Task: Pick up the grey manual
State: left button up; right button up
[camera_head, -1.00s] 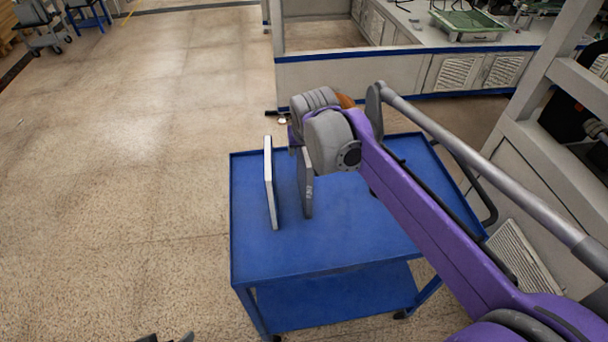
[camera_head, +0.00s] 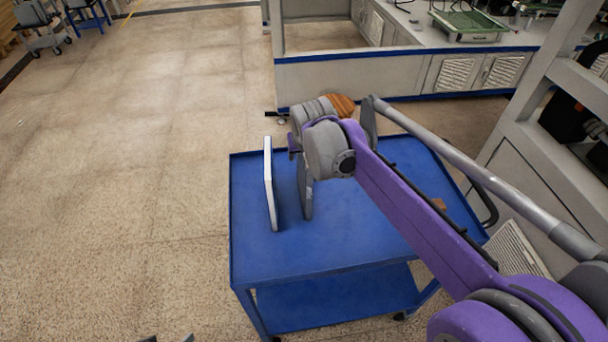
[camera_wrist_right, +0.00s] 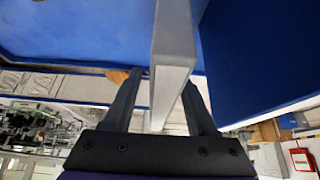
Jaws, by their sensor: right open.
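The grey manual (camera_head: 307,195) stands upright on the blue cart, just right of a white upright slab (camera_head: 270,185). Its upper part is hidden behind my right wrist in the head view. My right gripper (camera_wrist_right: 160,82) is open, its dark fingers on either side of a light grey upright slab (camera_wrist_right: 174,65), which looks like the grey manual. I cannot tell whether either finger touches it. Small dark tips at the bottom edge of the head view may belong to my left gripper (camera_head: 168,339); the rest is out of frame.
The blue cart (camera_head: 270,252) has a clear front top. A small brown item (camera_head: 438,204) lies at its right, partly behind my arm. A white bench (camera_head: 350,74) stands behind, and a grey frame (camera_head: 525,130) is at right. The floor at left is open.

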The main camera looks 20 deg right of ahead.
grip_shut()
dwell(0.3)
dwell(1.2)
